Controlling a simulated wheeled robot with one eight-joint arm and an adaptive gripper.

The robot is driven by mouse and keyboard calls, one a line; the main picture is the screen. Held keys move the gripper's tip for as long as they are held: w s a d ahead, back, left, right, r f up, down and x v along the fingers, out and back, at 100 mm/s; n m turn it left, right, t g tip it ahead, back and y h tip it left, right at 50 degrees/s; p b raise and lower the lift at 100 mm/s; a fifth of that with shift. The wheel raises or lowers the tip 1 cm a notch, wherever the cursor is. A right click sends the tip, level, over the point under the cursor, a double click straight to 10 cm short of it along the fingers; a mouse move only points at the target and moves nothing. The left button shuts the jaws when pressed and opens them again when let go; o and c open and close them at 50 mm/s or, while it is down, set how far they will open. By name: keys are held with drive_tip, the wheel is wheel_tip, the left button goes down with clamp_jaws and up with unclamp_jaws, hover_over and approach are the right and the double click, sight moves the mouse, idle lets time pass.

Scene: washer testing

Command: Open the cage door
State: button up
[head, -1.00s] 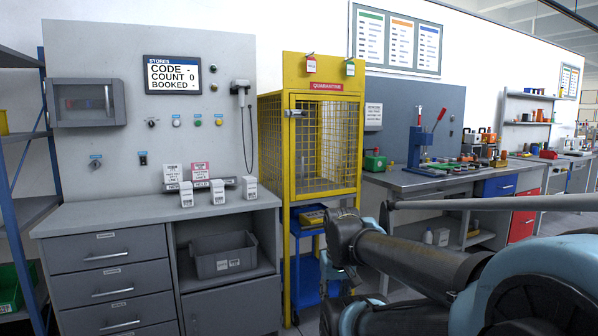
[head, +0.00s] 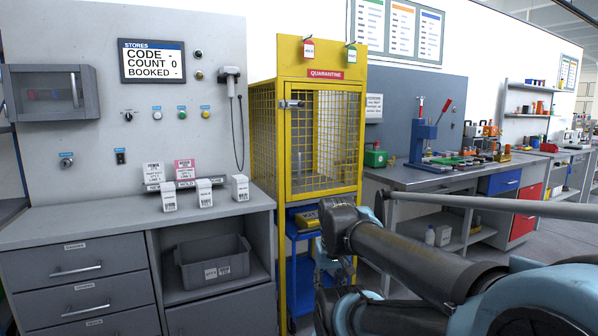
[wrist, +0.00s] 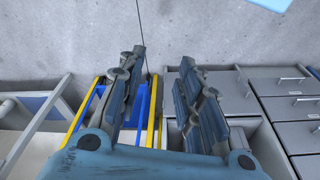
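The yellow quarantine cage (head: 321,55) stands in the middle of the head view. Its mesh-panelled cage door (head: 325,192) faces me and looks closed. A silver latch (head: 291,104) sits at the door's upper left edge. In the wrist view my gripper (wrist: 160,75) is open, with its two fingers apart and nothing between them. Floor shows beyond the fingers, and yellow bars, seemingly the cage frame (wrist: 86,104), show behind the left finger. In the head view my arm is at lower right, in front of and below the cage; the fingertips are not clear there.
A grey stores bench (head: 100,226) with drawers and small white boxes stands left of the cage. A workbench (head: 415,180) with a blue press (head: 421,142) stands to its right. A blue trolley (head: 292,222) is under the cage. Grey floor is open at far right.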

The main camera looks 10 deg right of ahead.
drive_tip(key=w+a+r+m+t+y, duration=0.2)
drive_tip(key=w+a+r+m+y, duration=0.35)
drive_tip(key=w+m, duration=0.4)
drive_tip(key=m+t+y, duration=0.4)
drive_tip(key=m+t, duration=0.7)
drive_tip(key=m, duration=1)
approach(299, 168)
drive_tip(key=shift+n, duration=0.25)
drive_tip(key=x, duration=1)
drive_tip(key=shift+w, duration=0.45)
drive_tip(key=shift+d, duration=0.1)
clamp_jaws()
